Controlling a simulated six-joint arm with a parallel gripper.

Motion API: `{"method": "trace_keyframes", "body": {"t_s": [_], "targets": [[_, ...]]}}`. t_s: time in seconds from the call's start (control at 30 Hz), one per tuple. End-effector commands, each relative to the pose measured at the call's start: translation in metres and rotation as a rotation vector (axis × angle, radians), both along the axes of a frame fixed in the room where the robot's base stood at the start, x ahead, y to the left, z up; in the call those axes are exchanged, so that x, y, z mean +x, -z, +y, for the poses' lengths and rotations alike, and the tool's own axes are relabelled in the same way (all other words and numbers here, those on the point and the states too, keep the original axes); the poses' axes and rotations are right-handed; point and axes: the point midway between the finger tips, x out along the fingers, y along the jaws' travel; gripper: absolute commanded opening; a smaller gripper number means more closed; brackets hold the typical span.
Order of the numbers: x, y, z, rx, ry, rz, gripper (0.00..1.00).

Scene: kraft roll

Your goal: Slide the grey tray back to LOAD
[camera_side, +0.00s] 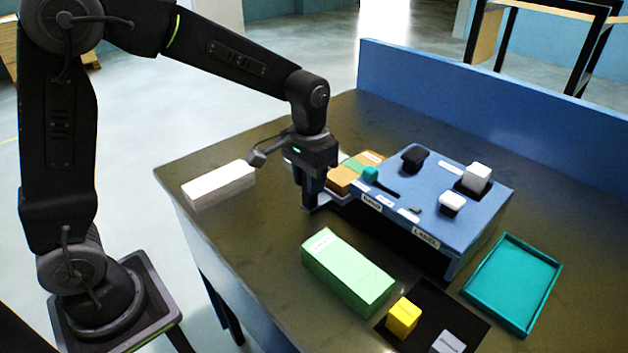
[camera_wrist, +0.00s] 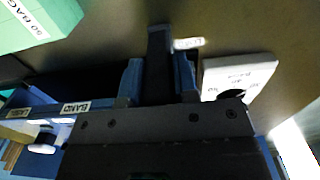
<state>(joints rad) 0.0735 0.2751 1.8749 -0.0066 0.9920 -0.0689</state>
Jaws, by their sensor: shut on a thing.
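My gripper (camera_side: 312,202) is low over the table at the left end of the blue station. In the wrist view my gripper (camera_wrist: 158,75) is shut on a dark upright bar (camera_wrist: 158,45) between its blue-grey fingers. The bar looks like the handle of the grey tray, but the join is hidden. A pale grey edge, apparently the tray (camera_side: 345,198), shows just right of the fingers; most of it is hidden. A small white label (camera_wrist: 188,43), seemingly reading LOAD, lies on the table beside the bar in the wrist view.
The blue station (camera_side: 440,185) carries BAND and LABEL signs, a teal knob (camera_side: 371,174) and several blocks. A white stack (camera_side: 219,184) stands left, a green box (camera_side: 347,272) in front. A yellow cube (camera_side: 403,317) sits on a black mat; a teal tray (camera_side: 513,283) lies right.

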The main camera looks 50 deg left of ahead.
Motion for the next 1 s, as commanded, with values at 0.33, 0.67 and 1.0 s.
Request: {"method": "trace_keyframes", "body": {"t_s": [0.33, 0.67, 1.0], "targets": [[0.001, 0.000, 0.004, 0.008, -0.001, -0.003, 0.53], [0.001, -0.009, 0.003, 0.006, -0.001, -0.005, 0.53], [0.001, -0.077, 0.003, 0.006, -0.001, -0.007, 0.53]]}}
